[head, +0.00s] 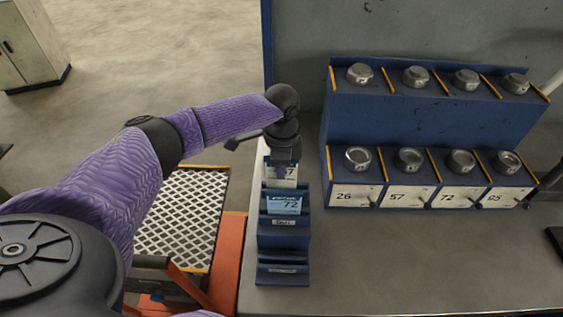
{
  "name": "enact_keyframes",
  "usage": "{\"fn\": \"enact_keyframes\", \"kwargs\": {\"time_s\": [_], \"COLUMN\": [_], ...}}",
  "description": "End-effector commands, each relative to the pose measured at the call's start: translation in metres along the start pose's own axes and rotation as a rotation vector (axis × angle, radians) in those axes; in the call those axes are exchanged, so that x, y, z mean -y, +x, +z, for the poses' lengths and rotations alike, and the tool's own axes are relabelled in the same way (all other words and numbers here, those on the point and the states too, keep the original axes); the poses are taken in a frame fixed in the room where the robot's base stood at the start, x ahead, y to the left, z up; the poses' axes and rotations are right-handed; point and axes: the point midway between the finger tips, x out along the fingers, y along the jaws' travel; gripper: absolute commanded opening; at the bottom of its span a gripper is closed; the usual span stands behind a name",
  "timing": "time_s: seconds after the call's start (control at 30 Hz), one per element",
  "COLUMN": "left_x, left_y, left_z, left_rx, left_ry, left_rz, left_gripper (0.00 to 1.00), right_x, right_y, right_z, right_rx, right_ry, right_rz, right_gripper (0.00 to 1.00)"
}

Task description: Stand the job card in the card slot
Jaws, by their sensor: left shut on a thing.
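A blue stepped card rack (283,247) stands near the left edge of the bench top. A white job card (281,175), its number partly hidden, shows at the rack's back, right under my left gripper (285,158). The gripper points down and is shut on this card. The card looks upright, but I cannot tell whether its lower edge rests in the back slot. A light blue card (285,204) marked 72 stands in the tier in front. The front tiers show no card. My right gripper is not in view.
A two-tier blue rack (425,118) with several round metal pieces stands to the right, its lower tier labelled 26, 57, 72 and 05. The bench top (400,260) in front is clear. An orange frame with white mesh (185,215) is left of the bench.

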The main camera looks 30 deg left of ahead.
Motion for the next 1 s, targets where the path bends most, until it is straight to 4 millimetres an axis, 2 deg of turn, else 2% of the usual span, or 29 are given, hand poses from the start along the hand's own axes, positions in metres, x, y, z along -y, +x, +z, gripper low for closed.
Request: {"fn": "enact_keyframes", "kwargs": {"time_s": [0.2, 0.47, 0.5, 0.67, 0.9, 1.0], "left_x": [0.0, 0.0, 0.0, 0.0, 0.0, 0.001], "left_y": [0.015, 0.015, 0.015, 0.015, 0.013, -0.002], "left_z": [-0.001, -0.001, -0.001, -0.001, -0.001, -0.001], "left_rx": [-0.001, -0.001, -0.001, -0.001, -0.001, -0.003], "left_ry": [0.002, 0.001, 0.001, 0.001, 0.001, 0.0], "left_rz": [0.001, 0.0, 0.0, 0.0, 0.0, -0.003], "left_gripper": [0.0, 0.0, 0.23, 0.56, 0.56, 0.56], "right_x": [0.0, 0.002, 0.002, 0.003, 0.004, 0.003], "right_y": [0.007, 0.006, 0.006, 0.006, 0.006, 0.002], "right_z": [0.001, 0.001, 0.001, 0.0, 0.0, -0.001], "right_rx": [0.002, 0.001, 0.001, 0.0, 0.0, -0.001], "right_ry": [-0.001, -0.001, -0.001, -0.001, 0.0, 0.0], "right_rz": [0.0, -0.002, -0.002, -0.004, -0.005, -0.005], "right_gripper": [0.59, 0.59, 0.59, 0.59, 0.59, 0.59]}}
